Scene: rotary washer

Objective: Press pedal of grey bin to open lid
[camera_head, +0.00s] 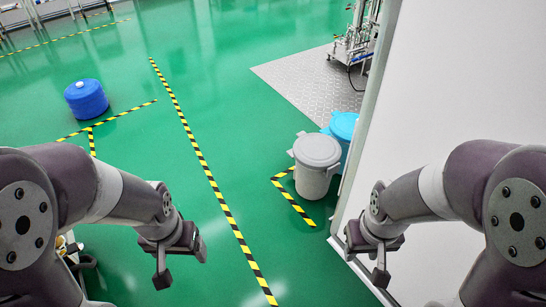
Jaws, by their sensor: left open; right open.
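The grey bin (315,180) stands upright on the green floor, right of centre in the head view. Its round grey lid (317,149) is on and looks closed. I cannot make out its pedal. My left gripper (180,264) is open and empty, hanging at the lower left, well apart from the bin. My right gripper (368,264) is open and empty at the lower right, in front of the white wall panel and apart from the bin.
A blue bin (343,126) stands just behind the grey bin. A white wall (450,80) fills the right side. A blue drum (86,99) stands at the left. Metal equipment (355,40) is at the back. Green floor (240,140) with striped tape lies open in the middle.

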